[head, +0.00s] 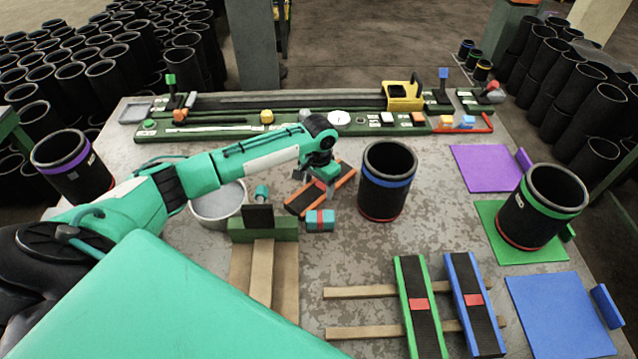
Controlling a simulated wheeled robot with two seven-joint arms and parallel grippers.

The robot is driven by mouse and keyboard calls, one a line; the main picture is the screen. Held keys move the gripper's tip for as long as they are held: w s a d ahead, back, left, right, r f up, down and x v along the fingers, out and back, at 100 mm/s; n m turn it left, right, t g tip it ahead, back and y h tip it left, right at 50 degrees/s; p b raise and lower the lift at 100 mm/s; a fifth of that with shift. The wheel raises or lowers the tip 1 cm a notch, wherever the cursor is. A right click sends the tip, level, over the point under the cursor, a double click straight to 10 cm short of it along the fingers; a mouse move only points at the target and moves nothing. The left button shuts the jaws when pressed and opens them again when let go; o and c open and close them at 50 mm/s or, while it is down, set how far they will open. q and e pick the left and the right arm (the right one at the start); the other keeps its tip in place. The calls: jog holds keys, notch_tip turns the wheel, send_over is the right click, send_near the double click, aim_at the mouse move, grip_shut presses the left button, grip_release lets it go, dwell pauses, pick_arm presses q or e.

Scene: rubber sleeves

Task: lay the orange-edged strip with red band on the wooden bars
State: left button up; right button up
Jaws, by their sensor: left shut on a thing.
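The orange-edged black strip with a red band (341,181) is near the middle of the table, slanting from lower left to upper right. My left gripper (320,178) is shut on it near its middle, partly hiding it. I cannot tell whether the strip touches the table. Two wooden bars (347,292) lie at the front. A green-edged strip (424,323) and a blue-edged strip (476,312), each with a red band, lie side by side across them. The left stretch of the bars is bare. My right gripper is not in view.
A blue-banded black sleeve (386,190) stands just right of the held strip. A metal bowl (217,205), a green block fixture (264,229) and a small teal block (320,220) are close by. A green-banded sleeve (540,207) stands on a green mat (492,222) at right.

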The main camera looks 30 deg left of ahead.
pick_arm(q)
jog(key=shift+f, duration=0.15)
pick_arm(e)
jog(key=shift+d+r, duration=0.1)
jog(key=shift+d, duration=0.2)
pick_arm(q)
jog(key=o, duration=1)
